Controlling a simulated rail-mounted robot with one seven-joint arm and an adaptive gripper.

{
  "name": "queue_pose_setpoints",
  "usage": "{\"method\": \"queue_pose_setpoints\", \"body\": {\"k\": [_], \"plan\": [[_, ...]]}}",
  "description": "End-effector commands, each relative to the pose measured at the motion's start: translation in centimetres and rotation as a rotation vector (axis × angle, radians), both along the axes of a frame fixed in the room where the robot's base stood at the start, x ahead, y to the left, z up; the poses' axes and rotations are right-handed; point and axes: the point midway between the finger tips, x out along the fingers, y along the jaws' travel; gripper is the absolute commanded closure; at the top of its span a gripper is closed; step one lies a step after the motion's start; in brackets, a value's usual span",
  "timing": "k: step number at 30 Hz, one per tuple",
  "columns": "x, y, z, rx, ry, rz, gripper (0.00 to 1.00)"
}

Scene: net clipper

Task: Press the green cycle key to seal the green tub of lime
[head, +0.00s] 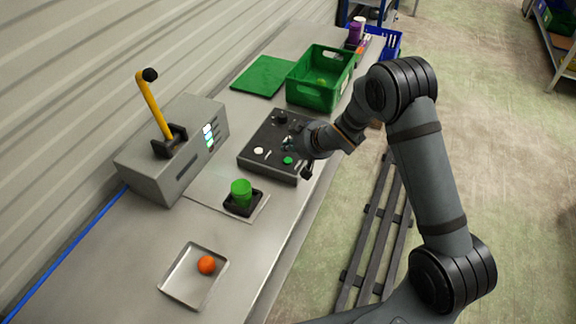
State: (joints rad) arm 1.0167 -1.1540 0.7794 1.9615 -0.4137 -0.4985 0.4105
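The green key (288,160) is a small round green button near the front of the dark control panel (272,171). A pale round key (258,151) sits to its left on the panel. My gripper (289,144) is over the panel, just beyond the green key in the picture. Its fingers are small and partly hidden, so I cannot tell whether they are open or shut, or whether they touch the panel. The green tub (241,193) stands upright in a black holder (243,208) on a pale plate, in front of the panel and apart from my gripper.
A grey machine (160,176) with a yellow lever (154,106) and lit indicators stands at left. A metal tray (184,285) holds an orange ball (207,265) at the front. A green crate (316,94) and green mat (264,75) lie behind the panel.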

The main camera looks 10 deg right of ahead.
Motion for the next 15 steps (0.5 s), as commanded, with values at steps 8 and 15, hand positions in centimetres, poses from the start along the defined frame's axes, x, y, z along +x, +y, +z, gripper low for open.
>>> {"method": "queue_pose_setpoints", "body": {"k": [8, 15], "plan": [[0.0, 0.0, -2.8, 0.0, -0.001, 0.001, 1.0], [0.0, 0.0, -2.7, 0.0, -0.001, 0.001, 1.0]]}}
